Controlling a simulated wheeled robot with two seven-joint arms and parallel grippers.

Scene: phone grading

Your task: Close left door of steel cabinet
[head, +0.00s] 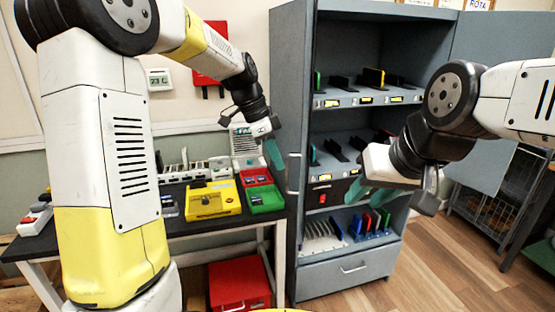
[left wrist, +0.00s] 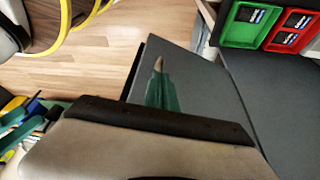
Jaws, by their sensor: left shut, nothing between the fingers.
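The grey steel cabinet (head: 353,274) stands in the middle of the head view, its shelves exposed. Its left door (head: 289,60) is a tall grey panel at the cabinet's left side, seen at a steep angle, with a handle (head: 294,172) at its edge. My left gripper (head: 273,154) is shut and empty, just left of this door; I cannot tell whether it touches. In the left wrist view, its teal fingers (left wrist: 162,88) lie together over a dark grey panel. My right gripper (head: 368,190) is in front of the shelves; its finger gap is unclear.
The cabinet's right door (head: 490,40) stands open at the right. The work table at left holds a yellow case (head: 213,203), a green tray (head: 266,199) and a red tray (head: 256,176). A red box (head: 239,285) sits below. Wooden floor is clear in front of the cabinet.

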